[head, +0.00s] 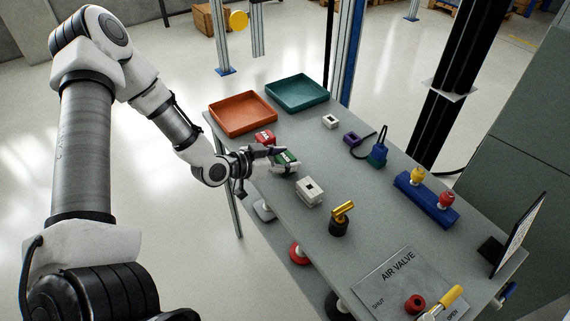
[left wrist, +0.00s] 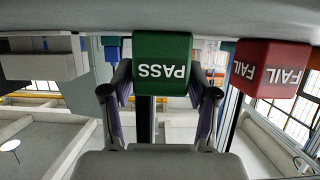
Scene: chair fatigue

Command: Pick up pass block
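The green pass block (head: 287,157) stands on the grey table near its left edge. In the left wrist view, which is upside down, the pass block (left wrist: 162,62) shows its white PASS lettering. My left gripper (head: 280,158) reaches in low over the table at the block. In the left wrist view its fingers (left wrist: 162,85) stand apart on either side of the block, close to its sides; firm contact is not visible. The red fail block (head: 265,138) stands beside it and also shows in the left wrist view (left wrist: 270,68). My right gripper is not in view.
An orange tray (head: 243,114) and a teal tray (head: 297,93) lie at the far end. A white block (head: 310,192), a brass-topped fixture (head: 340,219) and a blue base with knobs (head: 426,200) stand nearer. The middle of the table is clear.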

